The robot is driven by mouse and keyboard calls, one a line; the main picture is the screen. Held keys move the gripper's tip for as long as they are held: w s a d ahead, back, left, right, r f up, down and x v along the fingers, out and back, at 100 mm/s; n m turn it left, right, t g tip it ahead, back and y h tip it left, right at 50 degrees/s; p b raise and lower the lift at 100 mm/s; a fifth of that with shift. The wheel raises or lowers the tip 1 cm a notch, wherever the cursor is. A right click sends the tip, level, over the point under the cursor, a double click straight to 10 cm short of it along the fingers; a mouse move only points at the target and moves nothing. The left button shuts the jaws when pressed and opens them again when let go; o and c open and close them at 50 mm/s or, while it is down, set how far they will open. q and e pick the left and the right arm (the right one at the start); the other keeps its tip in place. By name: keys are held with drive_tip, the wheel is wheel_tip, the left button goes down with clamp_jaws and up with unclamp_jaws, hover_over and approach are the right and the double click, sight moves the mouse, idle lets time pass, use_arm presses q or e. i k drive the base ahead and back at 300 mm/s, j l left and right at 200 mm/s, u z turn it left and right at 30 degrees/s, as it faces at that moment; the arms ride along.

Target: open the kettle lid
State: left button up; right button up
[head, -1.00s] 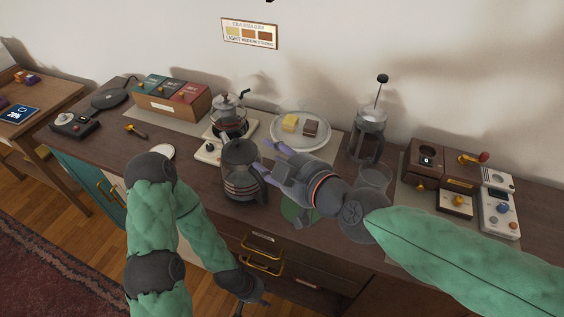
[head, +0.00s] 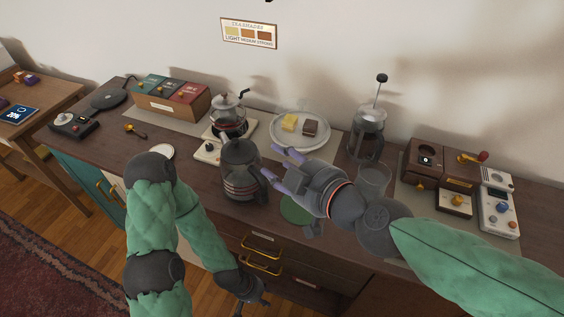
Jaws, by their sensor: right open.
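A dark grey kettle (head: 240,178) with copper-coloured bands stands upright on the counter in the middle of the head view. Its spout points left and its handle is on the right. Its dark lid (head: 238,151) looks shut on top. My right gripper (head: 268,164) is open and empty, just right of the kettle, with its purple fingertips pointing at the lid and handle side. The fingers look apart from the kettle. My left gripper (head: 252,300) hangs low in front of the drawers, partly cut by the picture's lower edge, and appears empty.
Behind the kettle a glass pot (head: 229,121) stands on a white base. A plate (head: 286,141) with two small blocks is behind my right gripper. A French press (head: 369,137) and a glass (head: 374,179) are to the right.

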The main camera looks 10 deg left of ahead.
sight(236, 152)
drive_tip(key=k, duration=1)
